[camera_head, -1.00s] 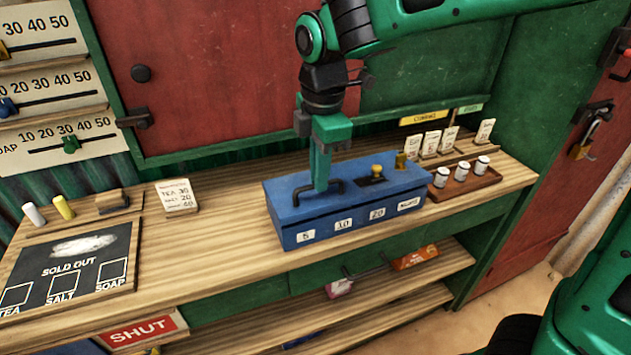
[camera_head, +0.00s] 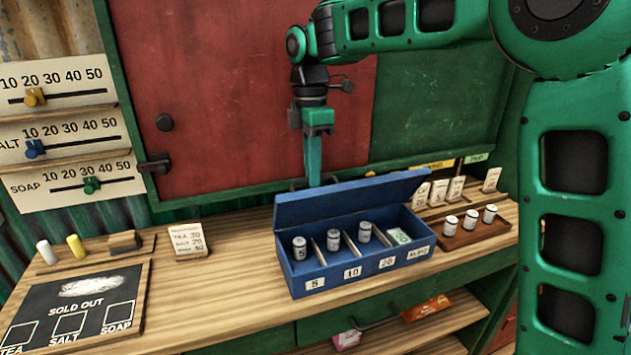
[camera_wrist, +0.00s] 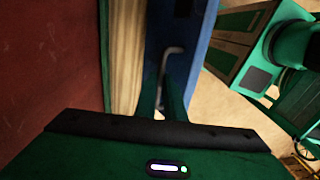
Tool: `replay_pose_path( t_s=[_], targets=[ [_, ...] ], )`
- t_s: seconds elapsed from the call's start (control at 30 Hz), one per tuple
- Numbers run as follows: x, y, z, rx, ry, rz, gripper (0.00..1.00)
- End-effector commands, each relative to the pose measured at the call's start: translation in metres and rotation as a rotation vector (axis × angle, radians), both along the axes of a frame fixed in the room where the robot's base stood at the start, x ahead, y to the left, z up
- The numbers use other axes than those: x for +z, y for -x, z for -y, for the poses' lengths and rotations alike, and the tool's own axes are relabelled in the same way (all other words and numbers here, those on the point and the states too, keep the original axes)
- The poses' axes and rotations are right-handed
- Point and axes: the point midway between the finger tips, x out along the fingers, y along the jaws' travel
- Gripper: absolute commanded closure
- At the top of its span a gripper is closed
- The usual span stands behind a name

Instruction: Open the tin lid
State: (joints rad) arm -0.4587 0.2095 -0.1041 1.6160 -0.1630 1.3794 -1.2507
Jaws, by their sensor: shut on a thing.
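The blue tin (camera_head: 350,277) stands on the wooden counter with its lid (camera_head: 350,202) raised, tilted up and back along the rear edge. Inside are compartments labelled 5, 10, 20 and one more. Three of them hold small grey cylinders, and the right one holds a pale green paper (camera_head: 399,236). My gripper (camera_head: 313,183) points down behind the raised lid, shut on the lid's dark handle (camera_head: 297,184), which is mostly hidden there. In the wrist view the handle (camera_wrist: 171,62) shows against the blue lid (camera_wrist: 185,45), between my fingers.
A brown tray (camera_head: 465,233) with three small white pots stands right of the tin, with several cards behind it. A price card (camera_head: 189,241), chalk sticks and a slate (camera_head: 75,310) lie to the left. The red shutter (camera_head: 255,100) rises close behind my gripper.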

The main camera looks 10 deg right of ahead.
Motion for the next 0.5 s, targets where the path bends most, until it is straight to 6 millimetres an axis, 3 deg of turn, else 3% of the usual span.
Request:
replay_pose_path(
  t_s=[0.5],
  targets=[
    [-0.0027,-0.0088,-0.0018,0.000,0.004,-0.008,1.00]
  ],
)
